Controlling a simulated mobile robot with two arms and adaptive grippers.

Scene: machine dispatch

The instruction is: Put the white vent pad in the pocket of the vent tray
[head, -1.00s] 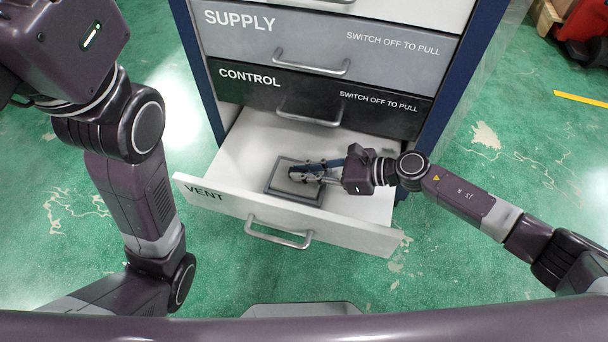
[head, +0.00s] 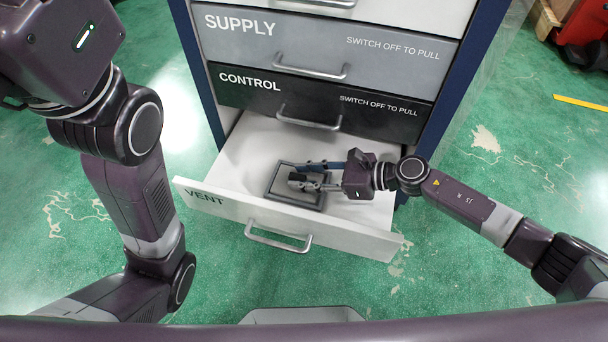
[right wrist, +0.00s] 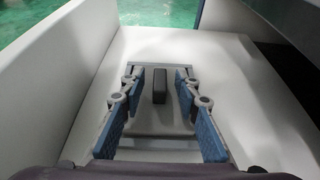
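The vent tray (head: 291,202) is a grey framed plate lying in the open VENT drawer. The pad (right wrist: 160,118) shows in the right wrist view as a pale flat plate inside the tray's grey frame, with a dark upright block (right wrist: 160,85) on it, which also shows in the head view (head: 298,177). It appears to lie in the pocket, though its edges are partly hidden. My right gripper (head: 307,174) is open over the tray, its blue-padded fingers on either side of the block with gaps. My left gripper's body (head: 65,40) is at upper left; its fingers are outside the picture.
The VENT drawer front (head: 225,205) and its side walls surround my right gripper. The shut CONTROL drawer (head: 250,92) and its handle are just above and behind. The white drawer floor around the tray is bare.

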